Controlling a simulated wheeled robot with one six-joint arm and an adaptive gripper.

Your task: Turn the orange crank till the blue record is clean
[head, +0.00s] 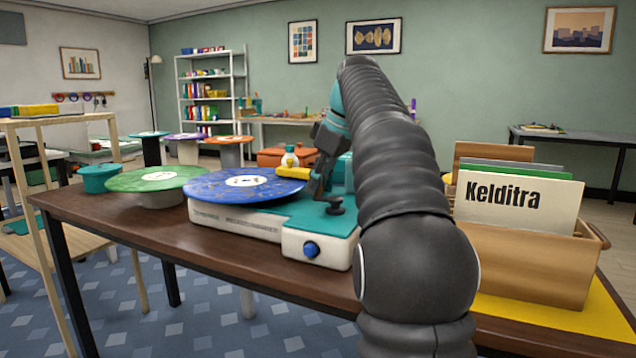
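The blue record (225,183) lies flat on a white and teal machine (235,222), with a white label at its centre. Its blue surface looks mottled, with brownish specks. The machine has a blue knob (311,249) on its front right. My gripper (318,192) is small and dark, low over the teal top just right of the record. A yellow-orange bar (291,173) shows beside it at the record's right edge. I cannot tell whether this bar is the orange crank or whether my gripper touches it. My gripper's fingers are too small and overlapped to read.
A green record (150,179) sits on a stand left of the machine. A wooden crate (525,262) with sleeves marked "Kelditra" stands right, on a yellow mat (600,310). An orange container (280,157) is behind the record.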

